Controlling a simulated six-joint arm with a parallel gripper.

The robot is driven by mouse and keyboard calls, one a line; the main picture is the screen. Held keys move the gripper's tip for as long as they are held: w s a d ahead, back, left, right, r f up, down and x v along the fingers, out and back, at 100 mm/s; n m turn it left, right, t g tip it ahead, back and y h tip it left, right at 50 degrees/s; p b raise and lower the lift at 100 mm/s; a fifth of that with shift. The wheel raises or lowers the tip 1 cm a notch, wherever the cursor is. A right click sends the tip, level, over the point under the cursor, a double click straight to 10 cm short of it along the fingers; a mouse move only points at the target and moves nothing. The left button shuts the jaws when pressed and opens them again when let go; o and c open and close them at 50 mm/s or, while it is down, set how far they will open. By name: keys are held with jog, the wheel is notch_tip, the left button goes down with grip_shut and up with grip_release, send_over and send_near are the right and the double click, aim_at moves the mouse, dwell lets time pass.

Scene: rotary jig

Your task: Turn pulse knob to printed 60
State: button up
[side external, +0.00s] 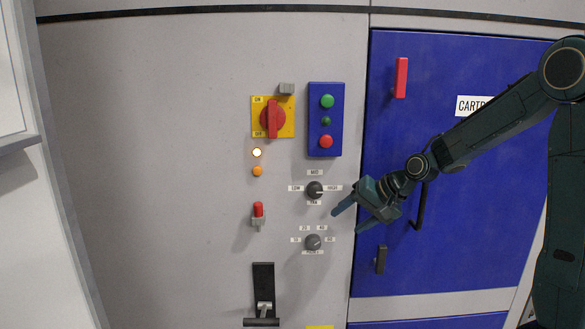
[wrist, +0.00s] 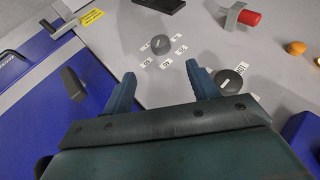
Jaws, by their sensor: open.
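The pulse knob (side external: 313,242) is a small grey round knob low on the grey panel, ringed by small white printed labels. It also shows in the wrist view (wrist: 160,44), beyond the fingertips. The label numbers are too small to read surely, and where its pointer stands I cannot tell. My gripper (side external: 348,221) is open and empty, to the right of and a little above the pulse knob, apart from it. In the wrist view my gripper (wrist: 160,74) has its two fingers spread, with the pulse knob ahead of the gap between them.
The dark LOW/MID/HIGH knob (side external: 314,190) is just above, near my right finger in the wrist view (wrist: 229,81). A red-tipped toggle (side external: 258,212) and black lever (side external: 263,290) are left. The blue door (side external: 455,225) has a dark latch (side external: 381,259).

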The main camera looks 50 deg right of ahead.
aim_at(319, 243)
jog(key=shift+x, duration=6.55)
jog(key=shift+w, duration=0.1)
jog(key=shift+c, duration=0.5)
jog(key=c, duration=0.9)
jog(key=shift+f+t+y, duration=0.15)
jog(key=shift+t+y, duration=0.35)
jog(key=shift+s+f+m+t+y, duration=0.1)
jog(key=shift+m+t+y, duration=0.15)
jog(key=shift+t+y, duration=0.25)
jog(key=shift+s+f+m+t+y, duration=0.1)
jog(key=shift+m+t+y, duration=0.2)
jog(key=shift+t, duration=0.3)
jog(key=shift+r, duration=0.15)
